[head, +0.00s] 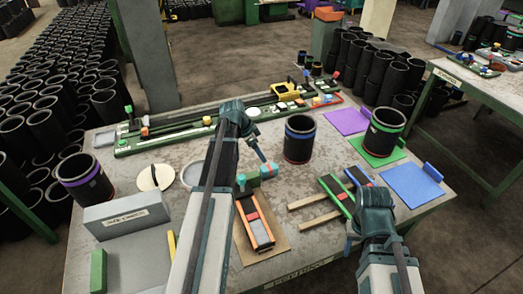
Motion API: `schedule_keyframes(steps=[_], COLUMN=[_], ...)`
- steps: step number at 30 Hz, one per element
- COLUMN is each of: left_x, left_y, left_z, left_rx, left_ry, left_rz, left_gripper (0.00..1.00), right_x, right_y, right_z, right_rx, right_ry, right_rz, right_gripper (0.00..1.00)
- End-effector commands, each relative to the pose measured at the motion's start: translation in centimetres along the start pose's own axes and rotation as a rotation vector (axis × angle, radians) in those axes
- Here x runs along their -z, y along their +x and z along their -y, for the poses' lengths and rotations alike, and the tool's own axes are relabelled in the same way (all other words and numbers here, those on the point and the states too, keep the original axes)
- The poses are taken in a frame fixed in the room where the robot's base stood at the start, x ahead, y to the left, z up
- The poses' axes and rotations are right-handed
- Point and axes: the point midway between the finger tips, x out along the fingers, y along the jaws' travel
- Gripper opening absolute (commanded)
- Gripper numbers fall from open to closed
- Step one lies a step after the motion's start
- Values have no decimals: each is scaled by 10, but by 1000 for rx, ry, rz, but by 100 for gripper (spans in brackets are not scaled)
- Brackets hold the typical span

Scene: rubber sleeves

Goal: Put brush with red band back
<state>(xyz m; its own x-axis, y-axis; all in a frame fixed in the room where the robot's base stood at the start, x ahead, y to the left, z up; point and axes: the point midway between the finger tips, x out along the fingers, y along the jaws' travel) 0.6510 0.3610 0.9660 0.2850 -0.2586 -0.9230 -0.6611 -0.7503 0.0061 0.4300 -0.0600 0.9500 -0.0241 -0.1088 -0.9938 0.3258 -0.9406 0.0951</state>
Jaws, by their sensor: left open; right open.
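I cannot tell for certain which item is the brush with the red band. A dark, orange-edged piece with a red patch (252,215) lies on a brown mat (279,245) at the table's front. To its right, a green-edged dark piece with a red patch (333,188) lies near two pale wooden strips (308,200). My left gripper (256,174) is open, just above and behind the orange-edged piece, near small teal and red parts. My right gripper (368,222) is open, low at the front right, partly covering the green-edged piece's near end.
Black sleeves with blue (300,138), green (384,131) and purple (84,179) bands stand on the table. Purple (346,120) and blue (411,184) mats lie right. A green rail fixture (165,136) runs along the back. A grey box (125,215) stands front left.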

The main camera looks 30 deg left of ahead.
Motion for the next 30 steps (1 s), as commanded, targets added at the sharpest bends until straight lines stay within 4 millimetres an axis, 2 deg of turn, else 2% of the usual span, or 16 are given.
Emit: schedule_keyframes(steps=[8, 11, 14, 18, 21, 24, 27, 30], left_x=[0, 8, 25, 45, 49, 45, 38, 31], left_y=[-1, 4, 15, 31, 37, 37, 35, 32], left_z=[-1, -20, -68, -162, -225, -279, -320, -348], left_rx=[-1, -13, -38, -54, -34, 8, 60, 107], left_ry=[0, -10, -42, -120, -179, -236, -284, -322], left_rz=[1, 20, 74, 194, 282, 355, 408, 440], left_gripper=[80, 80, 80, 80, 80, 80, 80, 80], right_x=[0, 0, 0, 0, 0, 0, 0, 0], right_y=[-1, -1, -1, -1, -1, -1, -1, -1], right_z=[0, 0, 0, 0, 0, 0, 0, 0], right_rx=[0, 0, 0, 0, 0, 0, 0, 0], right_ry=[0, 0, 0, 0, 0, 0, 0, 0], right_rz=[0, 0, 0, 0, 0, 0, 0, 0], right_gripper=[50, 50, 50, 50, 50, 50, 50, 50])
